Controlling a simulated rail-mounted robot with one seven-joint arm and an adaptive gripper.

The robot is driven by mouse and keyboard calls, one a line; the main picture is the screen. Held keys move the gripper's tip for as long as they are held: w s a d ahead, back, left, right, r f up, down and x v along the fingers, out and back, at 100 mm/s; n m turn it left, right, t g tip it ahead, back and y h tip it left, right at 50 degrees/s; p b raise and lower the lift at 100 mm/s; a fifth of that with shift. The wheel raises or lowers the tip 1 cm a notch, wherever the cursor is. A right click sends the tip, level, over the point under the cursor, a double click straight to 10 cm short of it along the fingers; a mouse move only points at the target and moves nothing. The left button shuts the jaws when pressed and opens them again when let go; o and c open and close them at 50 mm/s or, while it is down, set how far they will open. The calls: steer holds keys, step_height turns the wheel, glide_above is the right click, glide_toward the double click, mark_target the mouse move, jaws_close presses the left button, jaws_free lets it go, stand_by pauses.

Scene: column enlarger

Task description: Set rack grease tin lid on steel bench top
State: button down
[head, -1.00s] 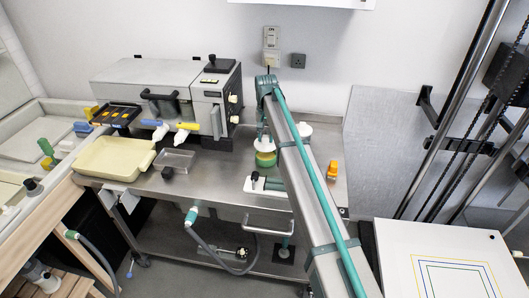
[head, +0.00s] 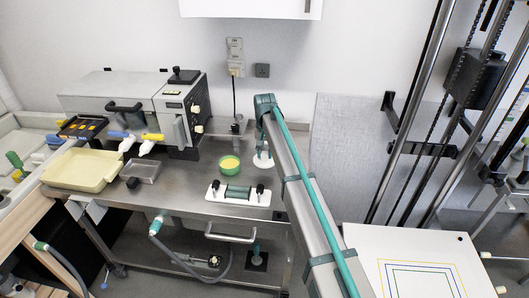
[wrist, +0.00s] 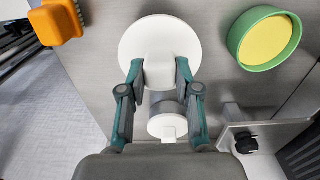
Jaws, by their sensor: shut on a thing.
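The rack grease tin lid is a white round disc (wrist: 150,38) with a raised grip; it also shows in the head view (head: 262,163). My gripper (wrist: 160,75) is shut on the lid's raised grip, with one finger on each side. In the head view my gripper (head: 263,149) is right of the open tin. The tin (head: 229,164) is green with yellow contents and also shows in the wrist view (wrist: 265,39). The lid is over the steel bench top (head: 180,185); I cannot tell whether it touches.
A white plate with a green roller and black knobs (head: 238,193) lies in front of the tin. An orange object (wrist: 56,22) and a small white round-topped thing (wrist: 167,127) are near the lid. A grey machine (head: 130,100) stands at the back left.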

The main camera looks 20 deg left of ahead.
mark_target(264, 162)
steer(key=shift+a, duration=0.15)
steer(key=shift+f+b, duration=0.75)
steer(key=shift+f, duration=1.65)
steer(key=shift+f, duration=0.6)
stand_by(0.5)
steer(key=c, duration=0.7)
jaws_free()
steer(key=shift+r, duration=0.25)
steer(key=shift+r+p, duration=1.6)
steer(key=shift+r, duration=2.2)
